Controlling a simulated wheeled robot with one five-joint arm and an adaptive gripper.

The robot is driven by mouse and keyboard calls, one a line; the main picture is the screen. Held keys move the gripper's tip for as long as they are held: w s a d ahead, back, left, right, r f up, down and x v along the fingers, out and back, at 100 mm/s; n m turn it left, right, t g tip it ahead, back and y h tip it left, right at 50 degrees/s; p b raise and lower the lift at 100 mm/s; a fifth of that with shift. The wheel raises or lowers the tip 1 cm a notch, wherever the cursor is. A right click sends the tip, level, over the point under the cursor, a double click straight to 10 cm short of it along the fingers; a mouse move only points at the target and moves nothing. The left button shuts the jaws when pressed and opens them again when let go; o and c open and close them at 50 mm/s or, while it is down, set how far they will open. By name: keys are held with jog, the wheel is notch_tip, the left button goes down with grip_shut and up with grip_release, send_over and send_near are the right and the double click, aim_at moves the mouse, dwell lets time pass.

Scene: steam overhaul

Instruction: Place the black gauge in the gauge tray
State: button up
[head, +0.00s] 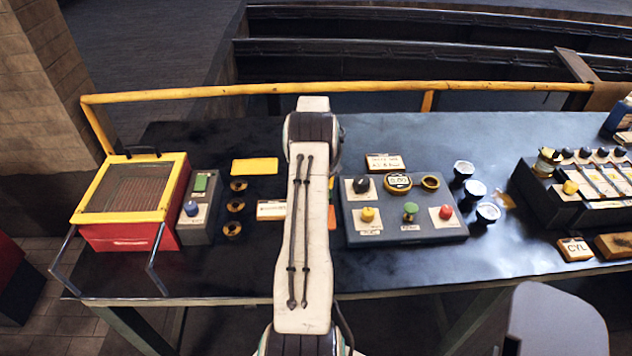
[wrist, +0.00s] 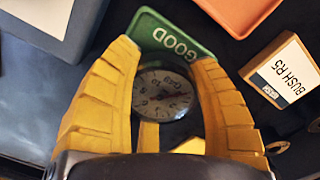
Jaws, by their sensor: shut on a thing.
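In the wrist view my gripper (wrist: 165,60) has its yellow fingers on either side of a round gauge (wrist: 162,95) with a pale dial and a dark rim. It is shut on this gauge; the body below the dial is mostly hidden. Just beyond lies a green plate marked GOOD (wrist: 172,34), partly overlapped by the gauge and fingers. In the head view my arm hides the gripper and held gauge. Several black round pieces with pale faces (head: 475,188) stand right of the control panel. I cannot tell which thing is the gauge tray.
An orange tray (wrist: 246,10) and a BUSH R5 block (wrist: 284,72) lie near the gripper. The grey control panel (head: 405,232) stands right of my arm, a red-yellow box (head: 130,235) far left. A yellow rail (head: 200,92) runs behind. The front right tabletop is partly clear.

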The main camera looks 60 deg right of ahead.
jog(key=shift+f, duration=0.1)
jog(key=shift+f, duration=0.1)
jog(key=o, duration=1.2)
jog(key=shift+o, duration=0.2)
